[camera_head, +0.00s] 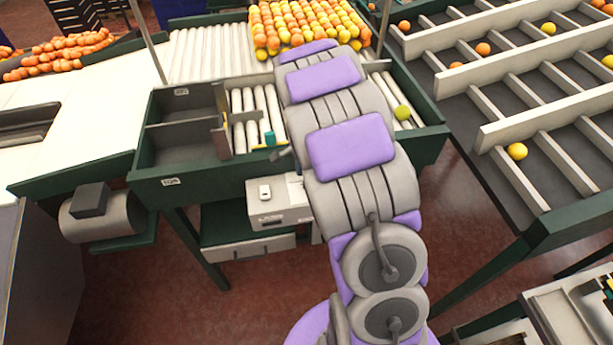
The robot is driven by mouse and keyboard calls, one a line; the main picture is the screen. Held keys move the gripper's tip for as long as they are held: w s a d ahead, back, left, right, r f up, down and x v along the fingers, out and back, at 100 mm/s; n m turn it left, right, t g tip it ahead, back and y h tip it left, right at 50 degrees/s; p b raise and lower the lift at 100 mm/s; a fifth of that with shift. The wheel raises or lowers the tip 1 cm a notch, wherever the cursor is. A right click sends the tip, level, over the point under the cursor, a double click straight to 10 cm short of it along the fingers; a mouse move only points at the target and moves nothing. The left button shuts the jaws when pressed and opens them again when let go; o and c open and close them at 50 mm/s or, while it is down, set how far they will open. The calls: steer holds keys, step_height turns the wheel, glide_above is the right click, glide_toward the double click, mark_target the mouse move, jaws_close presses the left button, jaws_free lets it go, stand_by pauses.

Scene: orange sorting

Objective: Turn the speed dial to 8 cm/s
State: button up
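I cannot make out the speed dial or any cm/s markings in the head view. A small teal cylinder (270,138) stands at the front of the roller table, just left of my arm; I cannot tell what it is. My grey and purple arm rises from the bottom over the table and covers its middle. A small grey part (281,155) sticks out from the arm's left side near the teal cylinder and may belong to my gripper. The fingers are hidden, so their state and anything between them do not show.
A green-framed roller table (190,187) stands ahead, with many oranges and yellow fruit at its back. A light grey box (293,213) sits on a shelf below. A slatted sorting conveyor (535,123) stands at the right. Red floor (170,290) is clear at front left.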

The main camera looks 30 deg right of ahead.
step_height(320, 180, up, 15)
steer(key=shift+p, duration=0.4)
steer(key=shift+r, duration=0.1)
steer(key=s+a+f+n+b, duration=0.1)
steer(key=s+a+n, duration=0.3)
steer(key=s, duration=0.6)
steer(key=s+a+f+n+g+b, duration=0.1)
steer(key=s+a+n, duration=0.4)
steer(key=s, duration=0.6)
steer(key=s+a+f+n+b, duration=0.3)
steer(key=s+a+n+b, duration=0.1)
steer(key=s, duration=0.7)
steer(key=shift+s+a+n+g+b, duration=0.25)
steer(key=shift+n+g+b, duration=0.2)
steer(key=shift+n, duration=0.75)
